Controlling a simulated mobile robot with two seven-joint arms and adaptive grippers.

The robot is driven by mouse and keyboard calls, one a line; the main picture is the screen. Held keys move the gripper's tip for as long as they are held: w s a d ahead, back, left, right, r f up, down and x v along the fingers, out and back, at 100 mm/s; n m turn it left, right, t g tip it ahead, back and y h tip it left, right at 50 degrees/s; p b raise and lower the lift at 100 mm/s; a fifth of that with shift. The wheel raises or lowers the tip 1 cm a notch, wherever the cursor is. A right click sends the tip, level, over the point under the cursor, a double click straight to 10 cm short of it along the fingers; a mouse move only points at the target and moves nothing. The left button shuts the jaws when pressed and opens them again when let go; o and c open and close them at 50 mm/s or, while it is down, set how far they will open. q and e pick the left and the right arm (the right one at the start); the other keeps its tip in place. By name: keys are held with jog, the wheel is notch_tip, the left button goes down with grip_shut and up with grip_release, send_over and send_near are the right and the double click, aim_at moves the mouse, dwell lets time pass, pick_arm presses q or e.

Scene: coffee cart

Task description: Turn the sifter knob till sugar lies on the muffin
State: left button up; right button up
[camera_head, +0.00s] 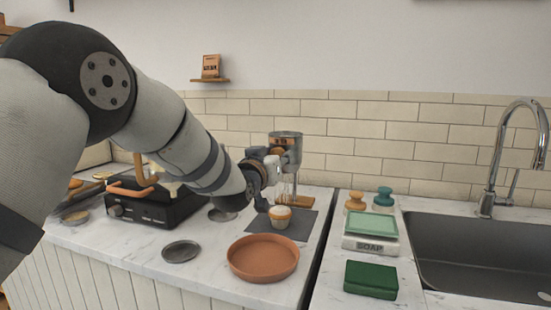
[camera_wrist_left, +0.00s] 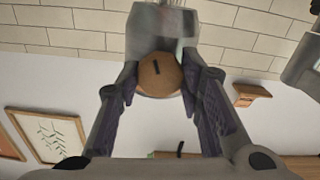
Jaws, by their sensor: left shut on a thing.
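The sifter (camera_head: 286,142) is a grey metal cup on a stand at the back of the counter. Its round wooden knob (camera_wrist_left: 158,72) has a dark line mark and fills the gap between my left fingers in the left wrist view. My left gripper (camera_wrist_left: 161,84) is shut on this knob; in the head view the gripper (camera_head: 273,163) is beside the sifter, partly covering its stand. The muffin (camera_head: 280,218) stands upright in a light cup below the sifter. Its top looks orange-brown with a pale area; whether that is sugar is too small to tell. My right gripper is not seen.
The muffin stands on a dark mat (camera_head: 305,227). A terracotta dish (camera_head: 263,258) and a small dark plate (camera_head: 181,251) lie in front. A black cooker (camera_head: 150,207) is left. Soap scale (camera_head: 370,236), green sponge (camera_head: 371,280) and sink (camera_head: 480,262) are right.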

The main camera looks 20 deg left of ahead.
pick_arm(q)
jog(key=shift+r+m, duration=0.25)
jog(key=shift+m, duration=0.55)
jog(key=o, duration=1)
jog(key=shift+o, duration=0.8)
jog(key=shift+f, duration=0.1)
jog(key=s, duration=1.2)
jog(key=shift+a, duration=0.2)
